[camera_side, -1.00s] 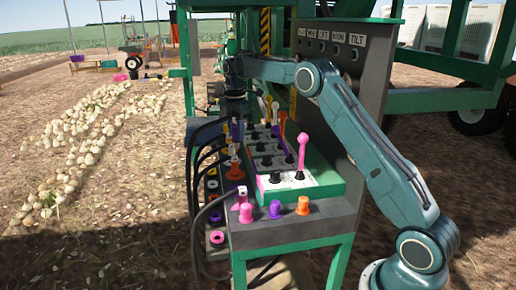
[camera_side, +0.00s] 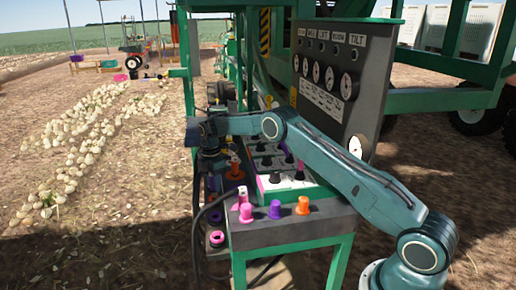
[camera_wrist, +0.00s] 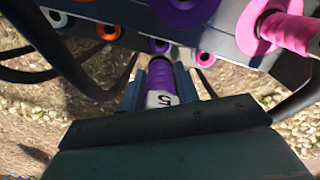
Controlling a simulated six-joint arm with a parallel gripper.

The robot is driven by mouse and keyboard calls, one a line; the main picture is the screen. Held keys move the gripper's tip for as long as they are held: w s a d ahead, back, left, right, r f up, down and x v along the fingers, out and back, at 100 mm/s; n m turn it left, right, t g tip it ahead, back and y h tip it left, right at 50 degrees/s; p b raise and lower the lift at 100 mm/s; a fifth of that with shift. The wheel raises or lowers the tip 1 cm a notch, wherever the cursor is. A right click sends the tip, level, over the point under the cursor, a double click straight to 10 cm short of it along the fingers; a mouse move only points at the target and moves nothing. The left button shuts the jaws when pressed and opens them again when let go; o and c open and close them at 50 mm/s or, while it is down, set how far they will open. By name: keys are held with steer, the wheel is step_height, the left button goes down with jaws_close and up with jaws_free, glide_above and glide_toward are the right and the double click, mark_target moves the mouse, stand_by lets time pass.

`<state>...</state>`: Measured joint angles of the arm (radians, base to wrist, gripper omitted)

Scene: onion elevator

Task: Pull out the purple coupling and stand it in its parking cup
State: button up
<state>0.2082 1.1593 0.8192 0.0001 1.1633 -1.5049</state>
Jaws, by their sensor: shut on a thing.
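My gripper (camera_wrist: 161,88) is shut on the purple coupling (camera_wrist: 159,74), whose ribbed purple body and white marked band show between the jaws in the wrist view. In the side view my gripper (camera_side: 209,160) is low at the left side of the console, and the coupling is hard to make out there. A small purple ring (camera_wrist: 158,46), which looks like the purple parking cup, lies just beyond the coupling's far end in the wrist view. I cannot tell whether they touch. A larger purple ring (camera_wrist: 186,10) sits higher on the panel, with no coupling visible in it.
A pink coupling (camera_wrist: 293,32) sits in a pink ring beside the larger purple one. Orange (camera_wrist: 107,32), white (camera_wrist: 55,18) and pink (camera_wrist: 205,58) cups line the lower row. Black hoses (camera_side: 196,200) hang at the console's left. Pink, purple (camera_side: 274,210) and orange pegs stand on the front ledge.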

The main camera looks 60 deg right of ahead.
steer(key=shift+w+a+f, duration=0.15)
steer(key=shift+a+f, duration=0.15)
steer(key=shift+f, duration=0.45)
steer(key=shift+f, duration=0.2)
steer(key=shift+f, duration=2.85)
steer(key=shift+f, duration=1.15)
stand_by(0.3)
steer(key=shift+f, duration=0.8)
stand_by(0.9)
steer(key=o, duration=1.6)
steer(key=shift+s, duration=0.2)
steer(key=shift+r, duration=0.1)
